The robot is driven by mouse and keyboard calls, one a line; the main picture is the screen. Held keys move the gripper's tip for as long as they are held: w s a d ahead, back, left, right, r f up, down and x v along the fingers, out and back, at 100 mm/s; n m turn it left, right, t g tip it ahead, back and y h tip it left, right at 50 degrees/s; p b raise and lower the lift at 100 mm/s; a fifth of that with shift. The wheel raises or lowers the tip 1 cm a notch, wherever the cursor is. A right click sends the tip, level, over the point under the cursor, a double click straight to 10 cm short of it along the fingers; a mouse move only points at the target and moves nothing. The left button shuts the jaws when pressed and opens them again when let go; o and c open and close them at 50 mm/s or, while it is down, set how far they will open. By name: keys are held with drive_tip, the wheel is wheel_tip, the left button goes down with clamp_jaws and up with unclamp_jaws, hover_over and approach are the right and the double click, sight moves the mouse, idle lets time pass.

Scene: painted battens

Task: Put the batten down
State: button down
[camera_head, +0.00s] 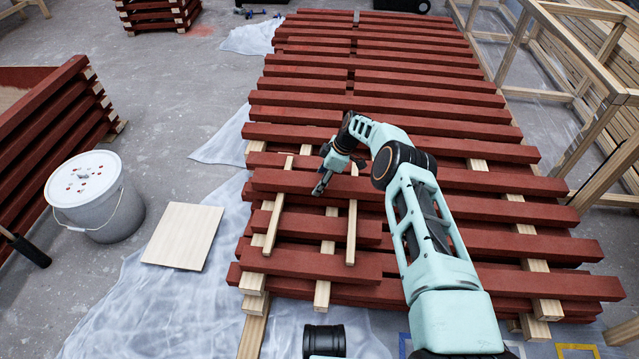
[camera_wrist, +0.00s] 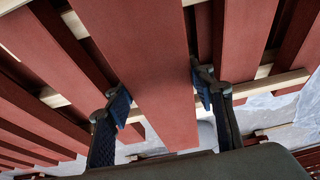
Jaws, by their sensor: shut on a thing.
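My gripper (camera_head: 323,184) is shut on a dark red batten (camera_head: 285,181), with one finger against each long edge. In the wrist view, the batten (camera_wrist: 150,75) runs between the blue-padded fingers (camera_wrist: 163,95). The held batten lies crosswise over the pale spacer strips (camera_head: 278,205) (camera_head: 352,215), roughly level and in line with its neighbours. I cannot tell whether it touches the strips. Two shorter red battens (camera_head: 334,227) (camera_head: 315,263) lie nearer on the stack, parallel to it. My arm hides the right end of the held batten.
A large stack of red battens (camera_head: 405,100) on pale bearers spreads below and beyond. A timber frame (camera_head: 590,140) is at right. Another red stack (camera_head: 45,115) is at far left.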

idle(0.3)
drive_tip(key=c, duration=0.9)
unclamp_jaws()
drive_tip(key=shift+f, duration=0.1)
drive_tip(key=p+v, duration=0.4)
drive_tip(key=v, duration=0.8)
